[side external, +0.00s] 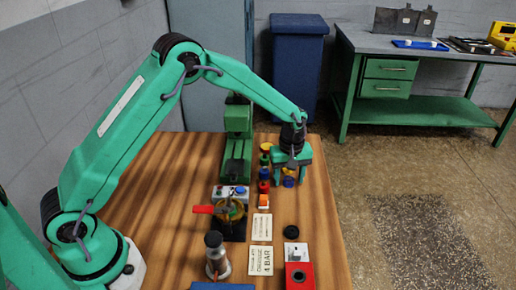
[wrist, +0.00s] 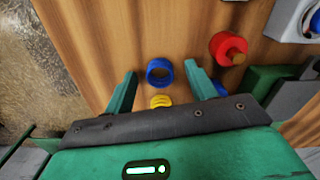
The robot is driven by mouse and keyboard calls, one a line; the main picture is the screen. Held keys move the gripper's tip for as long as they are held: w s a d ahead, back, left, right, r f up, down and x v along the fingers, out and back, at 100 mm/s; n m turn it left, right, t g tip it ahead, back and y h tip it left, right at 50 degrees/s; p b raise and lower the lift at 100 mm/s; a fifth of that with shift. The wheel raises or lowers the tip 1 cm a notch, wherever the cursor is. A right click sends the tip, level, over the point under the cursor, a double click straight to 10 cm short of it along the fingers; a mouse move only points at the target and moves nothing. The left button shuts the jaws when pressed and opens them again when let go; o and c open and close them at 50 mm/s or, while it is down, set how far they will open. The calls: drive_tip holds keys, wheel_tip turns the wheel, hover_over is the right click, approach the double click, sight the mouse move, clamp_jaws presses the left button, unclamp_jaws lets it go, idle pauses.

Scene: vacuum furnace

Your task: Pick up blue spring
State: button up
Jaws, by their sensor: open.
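A blue spring (wrist: 160,72), seen end-on as a ring, stands on the wooden table between my gripper's two fingertips in the wrist view. It also shows small and blue in the side view (side external: 289,182), just below my gripper (side external: 291,172). My gripper is open, with one green finger on each side of the spring and a gap on both sides. A yellow spring (wrist: 160,102) lies just behind the blue one, nearer the palm and partly hidden by it.
A red cylindrical part (wrist: 228,47) stands right of the fingers. Another blue part (wrist: 221,89) is partly hidden by the right finger. In the side view, a column of small coloured parts (side external: 264,173) and a green machine (side external: 236,150) stand left of my gripper. The table's right edge is close.

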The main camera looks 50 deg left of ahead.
drive_tip(key=shift+c, duration=0.5)
drive_tip(key=c, duration=1)
drive_tip(key=shift+o, duration=0.2)
drive_tip(key=shift+r, duration=0.1)
drive_tip(key=shift+r, duration=0.45)
wheel_tip(320, 180, up, 3)
drive_tip(key=shift+r, duration=0.2)
drive_tip(key=s+d+r, duration=0.6)
drive_tip(key=s+d, duration=0.1)
drive_tip(key=d, duration=0.2)
drive_tip(key=shift+r, duration=0.25)
drive_tip(key=shift+s, duration=0.2)
